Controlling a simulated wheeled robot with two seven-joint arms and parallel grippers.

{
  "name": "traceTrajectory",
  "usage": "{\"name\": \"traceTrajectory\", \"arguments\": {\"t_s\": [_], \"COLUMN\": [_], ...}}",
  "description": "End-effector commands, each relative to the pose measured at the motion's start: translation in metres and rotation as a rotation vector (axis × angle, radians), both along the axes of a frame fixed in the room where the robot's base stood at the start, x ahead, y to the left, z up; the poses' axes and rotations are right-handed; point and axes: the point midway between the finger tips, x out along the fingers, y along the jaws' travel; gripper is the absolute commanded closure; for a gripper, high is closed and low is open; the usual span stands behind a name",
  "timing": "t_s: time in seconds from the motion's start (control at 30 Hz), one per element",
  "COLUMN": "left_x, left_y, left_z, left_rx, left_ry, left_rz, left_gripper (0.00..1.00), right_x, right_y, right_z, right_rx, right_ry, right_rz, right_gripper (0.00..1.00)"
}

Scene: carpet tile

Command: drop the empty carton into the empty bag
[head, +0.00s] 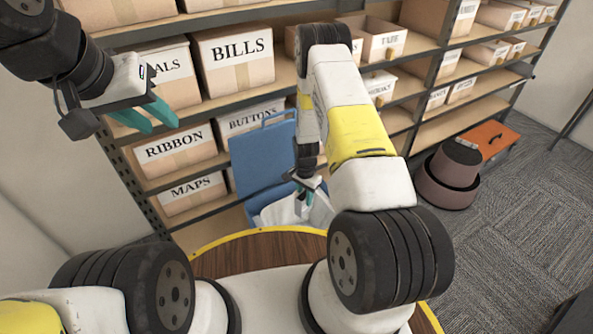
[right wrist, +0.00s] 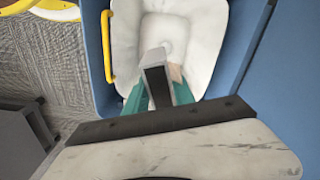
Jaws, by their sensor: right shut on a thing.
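A white, open bag (right wrist: 205,30) lines a blue bin (right wrist: 97,50) and fills much of the right wrist view. In the head view the bag (head: 275,213) shows in part below the bin's raised blue lid (head: 262,150). My right gripper (right wrist: 158,92) points down over the bag, shut on a small pale-and-dark thing (right wrist: 155,60), seemingly the carton. The teal fingers and the steep view hide much of it. In the head view my right gripper (head: 308,192) is partly hidden by its arm. My left gripper (head: 152,118) is empty, its teal fingers apart, in front of the shelves.
Shelves with labelled boxes, such as BILLS (head: 235,55) and RIBBON (head: 175,150), stand behind the bin. A yellow handle (right wrist: 107,48) is on the bin's side. A dark round container (head: 450,175) and an orange box (head: 490,140) are at the right. Carpet (head: 520,220) there is clear.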

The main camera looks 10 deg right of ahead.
Motion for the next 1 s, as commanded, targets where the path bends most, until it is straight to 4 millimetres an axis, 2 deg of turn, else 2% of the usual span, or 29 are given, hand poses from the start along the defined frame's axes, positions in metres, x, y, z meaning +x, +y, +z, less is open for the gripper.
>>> {"name": "traceTrajectory", "arguments": {"t_s": [0.17,0.2,0.3,0.33,0.67,0.77,1.0], "left_x": [0.000,0.000,0.000,0.000,0.000,0.000,0.000], "left_y": [0.000,0.000,0.000,0.000,0.000,0.000,0.000], "left_z": [0.000,0.000,0.000,0.000,0.000,0.000,0.000], "left_rx": [0.000,0.000,0.000,0.000,0.000,0.000,0.000], "left_ry": [0.000,0.000,0.000,0.000,0.000,0.000,0.000], "left_rz": [0.000,0.000,0.000,0.000,0.000,0.000,0.000], "left_gripper": [0.67,0.67,0.67,0.67,0.67,0.67,0.67], "right_x": [0.000,0.000,0.000,0.000,0.000,0.001,0.000], "right_y": [0.000,0.000,0.000,0.000,0.000,0.000,0.000], "right_z": [0.000,0.000,0.000,0.000,0.003,0.014,0.056], "right_rx": [0.000,0.000,0.000,0.000,-0.001,-0.001,0.000], "right_ry": [0.000,0.000,0.000,0.000,-0.001,-0.001,-0.001], "right_rz": [0.000,0.000,0.000,0.000,0.001,0.001,0.000], "right_gripper": [1.00,0.66,0.47,0.45,0.45,0.45,0.45]}}
